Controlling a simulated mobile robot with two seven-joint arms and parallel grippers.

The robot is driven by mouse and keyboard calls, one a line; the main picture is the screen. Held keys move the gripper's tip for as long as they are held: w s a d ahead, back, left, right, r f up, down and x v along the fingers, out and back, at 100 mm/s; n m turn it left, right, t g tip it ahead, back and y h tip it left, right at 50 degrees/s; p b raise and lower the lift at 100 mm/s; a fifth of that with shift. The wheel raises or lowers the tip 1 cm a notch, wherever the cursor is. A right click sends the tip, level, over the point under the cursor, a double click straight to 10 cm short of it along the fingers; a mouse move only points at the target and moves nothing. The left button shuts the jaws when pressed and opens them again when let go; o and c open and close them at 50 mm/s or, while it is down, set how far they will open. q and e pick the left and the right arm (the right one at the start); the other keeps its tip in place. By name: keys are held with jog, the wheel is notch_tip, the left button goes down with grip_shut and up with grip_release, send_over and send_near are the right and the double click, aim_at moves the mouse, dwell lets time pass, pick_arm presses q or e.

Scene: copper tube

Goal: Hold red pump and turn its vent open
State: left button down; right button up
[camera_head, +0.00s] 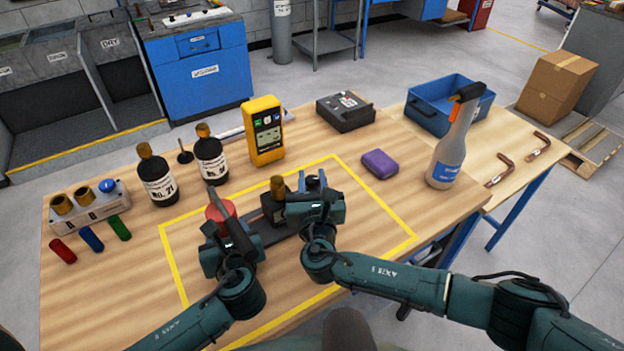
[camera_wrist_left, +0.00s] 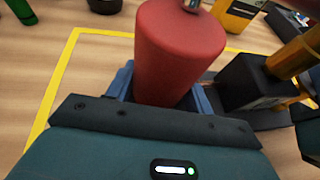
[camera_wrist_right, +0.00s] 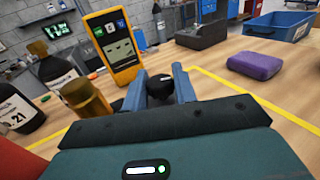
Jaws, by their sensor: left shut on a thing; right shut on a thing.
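The red pump has a red cylinder (camera_head: 221,210), also large in the left wrist view (camera_wrist_left: 178,55), on a black base with a black block and a brass part (camera_head: 277,187). My left gripper (camera_wrist_left: 163,92) is shut around the lower part of the red cylinder, a blue finger on each side. My right gripper (camera_wrist_right: 159,88) is shut on a small round black knob (camera_wrist_right: 160,84), beside the brass part. In the head view the right gripper (camera_head: 316,185) covers the knob and part of the block. I cannot tell how far the vent is turned.
A yellow tape rectangle (camera_head: 395,215) surrounds the pump. Behind stand dark bottles (camera_head: 157,178) and a yellow meter (camera_head: 264,132). Inside the tape, the right part is clear.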

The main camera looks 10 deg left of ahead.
jog(key=shift+n+y, duration=0.3)
jog(key=shift+y, duration=0.1)
jog(key=shift+c, duration=0.2)
jog(key=n+g+y, duration=0.1)
jog(key=y, duration=0.1)
jog(key=shift+d+n+y, duration=0.1)
jog(key=shift+n+y, duration=0.3)
jog(key=shift+n+g+y, duration=1.4)
jog(key=shift+n+y, duration=0.3)
jog(key=shift+y, duration=0.6)
jog(key=o, duration=0.9)
jog(key=shift+o, duration=0.2)
jog(key=shift+s, duration=0.1)
